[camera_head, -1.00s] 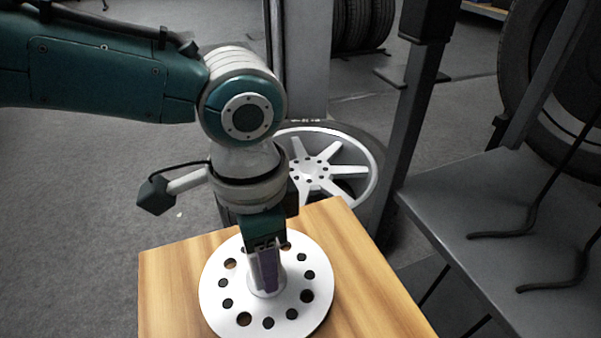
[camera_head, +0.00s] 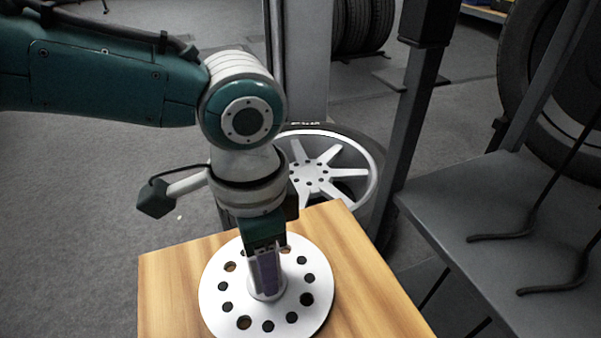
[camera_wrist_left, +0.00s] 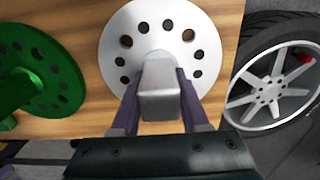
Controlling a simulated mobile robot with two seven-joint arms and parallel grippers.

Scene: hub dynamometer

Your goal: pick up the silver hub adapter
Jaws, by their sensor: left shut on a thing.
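The silver hub adapter (camera_head: 222,301) is a pale round disc with a ring of dark holes and a central post. It lies flat on the wooden table top in the head view. My left gripper (camera_head: 267,278) points down and is shut on the post. In the left wrist view the adapter (camera_wrist_left: 203,57) shows with its post (camera_wrist_left: 160,90) between the two purple fingers of my left gripper (camera_wrist_left: 158,100). I cannot see a gap under the disc. My right gripper is in neither view.
The wooden table (camera_head: 365,290) carries the adapter. A green disc with holes (camera_wrist_left: 45,75) lies beside it in the left wrist view. A wheel with a silver rim (camera_head: 345,172) is behind the table. A grey bench (camera_head: 500,215) with dark bars stands at the right.

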